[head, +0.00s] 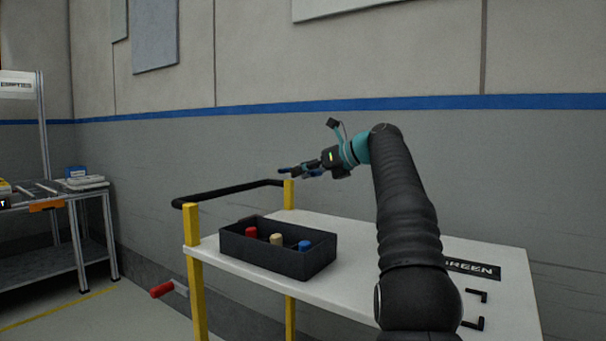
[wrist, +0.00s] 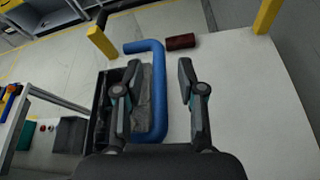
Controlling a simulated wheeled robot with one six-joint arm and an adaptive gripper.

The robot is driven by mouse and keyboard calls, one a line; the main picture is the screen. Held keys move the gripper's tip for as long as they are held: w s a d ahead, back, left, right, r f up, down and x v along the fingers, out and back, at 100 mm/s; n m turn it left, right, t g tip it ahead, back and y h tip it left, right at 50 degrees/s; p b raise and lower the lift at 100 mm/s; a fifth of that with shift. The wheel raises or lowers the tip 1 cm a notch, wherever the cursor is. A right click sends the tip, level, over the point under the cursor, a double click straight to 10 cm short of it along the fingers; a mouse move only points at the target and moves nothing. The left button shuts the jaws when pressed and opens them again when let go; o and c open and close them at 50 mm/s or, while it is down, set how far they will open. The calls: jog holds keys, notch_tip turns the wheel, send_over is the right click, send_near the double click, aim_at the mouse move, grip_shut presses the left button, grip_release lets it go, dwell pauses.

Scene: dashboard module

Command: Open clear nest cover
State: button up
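I cannot make out a clear nest cover in either view. In the wrist view a bent blue bar (wrist: 158,75) runs between the two fingers of my gripper (wrist: 158,85). I cannot tell whether either finger touches the bar. In the head view my gripper (head: 293,171) is above the cart's far side, with a little blue showing at its tip.
A white cart top (head: 400,250) carries a dark bin (head: 275,262) with red, tan and blue pegs. Yellow posts (head: 194,270) and a black rail (head: 228,193) stand at its left end. A dark red cylinder (wrist: 181,41) lies beyond the fingers. A workbench (head: 60,190) stands far left.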

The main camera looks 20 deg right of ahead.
jog(key=v, duration=1.1)
jog(key=shift+s, duration=0.2)
jog(key=shift+d, duration=0.15)
